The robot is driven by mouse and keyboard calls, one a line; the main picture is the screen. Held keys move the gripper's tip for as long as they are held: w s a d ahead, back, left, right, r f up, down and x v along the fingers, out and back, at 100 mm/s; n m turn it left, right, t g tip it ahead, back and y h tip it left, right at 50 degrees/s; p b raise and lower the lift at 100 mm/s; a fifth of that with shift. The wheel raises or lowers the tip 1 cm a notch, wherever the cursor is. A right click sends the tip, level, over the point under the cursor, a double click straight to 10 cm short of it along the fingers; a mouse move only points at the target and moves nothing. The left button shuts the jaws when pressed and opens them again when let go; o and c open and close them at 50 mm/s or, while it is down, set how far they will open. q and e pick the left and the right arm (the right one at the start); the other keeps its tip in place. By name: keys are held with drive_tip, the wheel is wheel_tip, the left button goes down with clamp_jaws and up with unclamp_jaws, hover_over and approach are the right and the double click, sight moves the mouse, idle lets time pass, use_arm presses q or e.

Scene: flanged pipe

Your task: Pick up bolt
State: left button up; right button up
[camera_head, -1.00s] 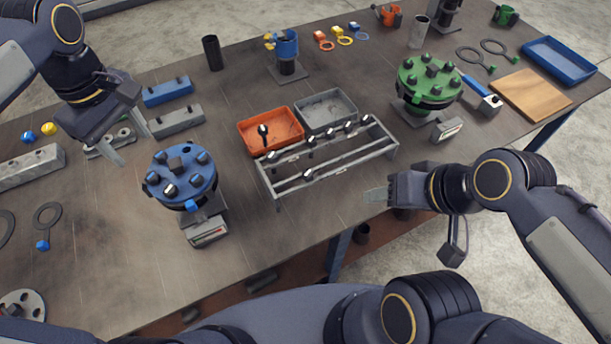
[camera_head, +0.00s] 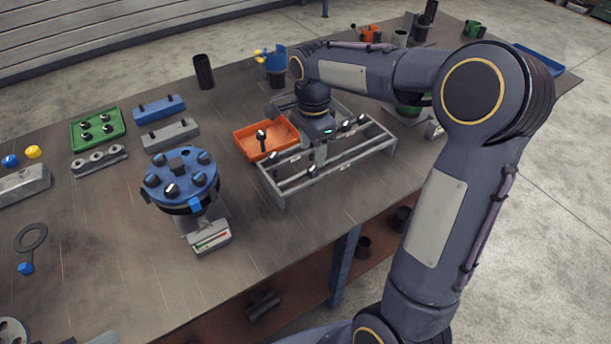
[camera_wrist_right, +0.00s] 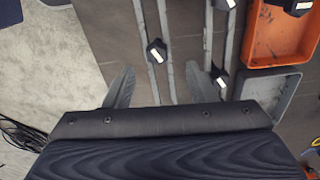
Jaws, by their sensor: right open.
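Dark bolts with pale marks sit along the rails of a grey metal rack (camera_head: 345,163). One bolt (camera_wrist_right: 156,52) shows in the right wrist view, just ahead of the gap between my fingers. A second bolt (camera_wrist_right: 219,76) lies on the other rail, to the right of the right finger. My right gripper (camera_head: 321,152) is above the rack, pointing down. In the wrist view its fingers (camera_wrist_right: 160,72) are apart with nothing gripped. The gripper and arm hide some of the rack's bolts in the head view. My left gripper is out of view.
An orange bin (camera_head: 246,147) holding a bolt stands behind the rack, beside a grey bin (camera_wrist_right: 277,98). A blue flange (camera_head: 181,175) on a stand is to the left. A green tray (camera_head: 76,131) lies farther left.

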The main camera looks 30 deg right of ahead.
sight(313, 168)
drive_tip(key=f, duration=0.5)
drive_tip(key=shift+s+f, duration=0.2)
drive_tip(key=shift+c, duration=0.3)
clamp_jaws()
drive_tip(key=shift+r, duration=0.1)
